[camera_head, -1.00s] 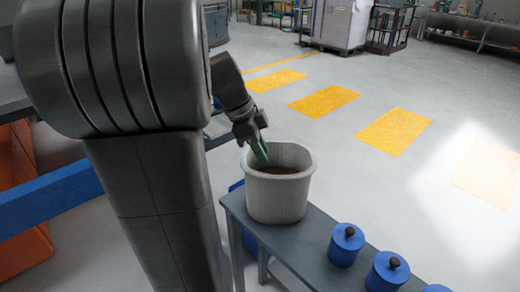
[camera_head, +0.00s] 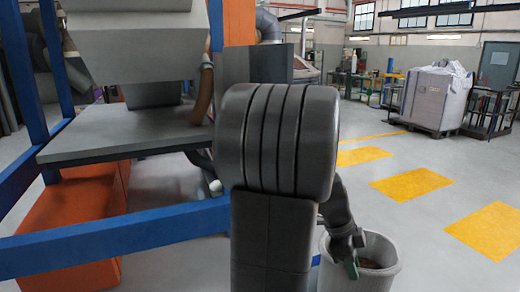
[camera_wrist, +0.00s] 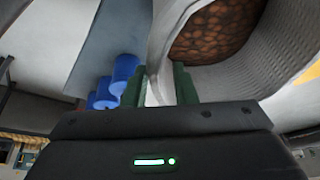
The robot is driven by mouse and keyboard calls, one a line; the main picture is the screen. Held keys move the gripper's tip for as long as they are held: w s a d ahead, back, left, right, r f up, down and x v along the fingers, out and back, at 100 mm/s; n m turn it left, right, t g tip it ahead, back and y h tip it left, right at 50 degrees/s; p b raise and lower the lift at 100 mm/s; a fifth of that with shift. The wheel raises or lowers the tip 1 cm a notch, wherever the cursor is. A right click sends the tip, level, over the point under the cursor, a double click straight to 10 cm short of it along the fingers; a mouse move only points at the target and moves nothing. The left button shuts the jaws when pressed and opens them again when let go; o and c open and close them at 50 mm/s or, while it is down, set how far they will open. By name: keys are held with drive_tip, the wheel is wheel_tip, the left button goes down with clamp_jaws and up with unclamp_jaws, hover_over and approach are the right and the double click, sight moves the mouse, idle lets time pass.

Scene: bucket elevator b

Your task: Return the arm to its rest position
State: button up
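My gripper (camera_head: 351,268) is at the left side of a white bucket (camera_head: 386,279) in the head view. In the wrist view its green fingers (camera_wrist: 162,68) stand apart, so it is open. The bucket's pale wall (camera_wrist: 250,75) shows between and beyond the fingers; I cannot tell whether they touch it. Brown lumpy contents (camera_wrist: 217,32) lie inside the bucket. My arm hangs down to the bucket, and the lower part of the bucket is cut off in the head view.
A blue-framed machine with a grey platform (camera_head: 130,136) and orange base (camera_head: 70,215) stands at left. Blue canisters (camera_wrist: 120,75) sit near the bucket. Open floor with yellow patches (camera_head: 411,185) lies right; a white bulk bag (camera_head: 436,98) stands behind.

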drive_tip(key=shift+s+d, duration=0.15)
drive_tip(key=shift+d, duration=0.45)
idle(0.3)
